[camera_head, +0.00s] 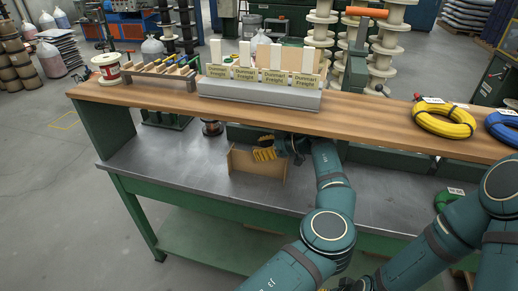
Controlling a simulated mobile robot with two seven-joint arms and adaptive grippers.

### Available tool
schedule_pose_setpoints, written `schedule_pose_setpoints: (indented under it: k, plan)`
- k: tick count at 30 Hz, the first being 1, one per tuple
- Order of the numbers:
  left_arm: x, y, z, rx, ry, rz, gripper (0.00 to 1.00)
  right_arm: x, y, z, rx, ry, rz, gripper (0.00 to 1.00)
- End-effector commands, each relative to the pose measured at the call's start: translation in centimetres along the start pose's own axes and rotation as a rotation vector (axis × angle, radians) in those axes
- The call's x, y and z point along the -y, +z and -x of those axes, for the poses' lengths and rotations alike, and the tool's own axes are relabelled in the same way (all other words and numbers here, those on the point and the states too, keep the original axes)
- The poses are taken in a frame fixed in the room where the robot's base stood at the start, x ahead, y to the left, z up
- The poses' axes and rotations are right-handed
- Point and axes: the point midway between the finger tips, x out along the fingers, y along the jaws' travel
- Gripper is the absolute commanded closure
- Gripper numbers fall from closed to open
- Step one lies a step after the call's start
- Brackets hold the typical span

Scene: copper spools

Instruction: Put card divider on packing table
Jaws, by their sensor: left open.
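The card divider (257,168) is a brown cardboard piece with upright panels, standing on the grey metal top of the packing table (190,180), below the raised wooden shelf. My left gripper (268,151) is at the divider's upper edge, with yellow finger parts close to or over it. It is open; I cannot tell whether it touches the card. The wrist partly hides the area right of the divider. My right arm (435,245) is folded at the lower right, and its gripper is not clearly visible.
The wooden shelf (360,115) overhangs the back of the worktop. It carries a grey holder (255,95) of labelled cards, a spool (107,68), a yellow coil (443,122) and a blue coil (506,128). The metal top left of the divider is mostly clear.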

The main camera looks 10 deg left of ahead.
Motion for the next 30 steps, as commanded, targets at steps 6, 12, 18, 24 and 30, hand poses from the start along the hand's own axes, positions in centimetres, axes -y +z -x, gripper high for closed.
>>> schedule_pose_setpoints:
  k: [6,12,18,24,30]
  plan:
    - [-0.1,-0.1,3.5,0.002,0.004,-0.001,0.66,0.2,0.1,0.6,0.003,0.0,0.0,0.53]
    - [0.0,-0.1,6.0,0.0,0.002,0.0,0.66,0.3,0.1,0.9,0.005,0.0,-0.001,0.53]
    - [0.0,-0.1,6.8,-0.001,0.0,0.002,0.66,0.4,0.1,0.9,0.005,0.0,-0.001,0.53]
    - [0.0,-0.1,6.8,-0.001,0.0,0.001,0.66,0.3,0.1,0.9,0.005,0.0,-0.001,0.53]
    - [0.0,-0.1,6.8,-0.001,0.0,0.001,0.66,0.3,0.1,0.9,0.005,0.0,-0.001,0.53]
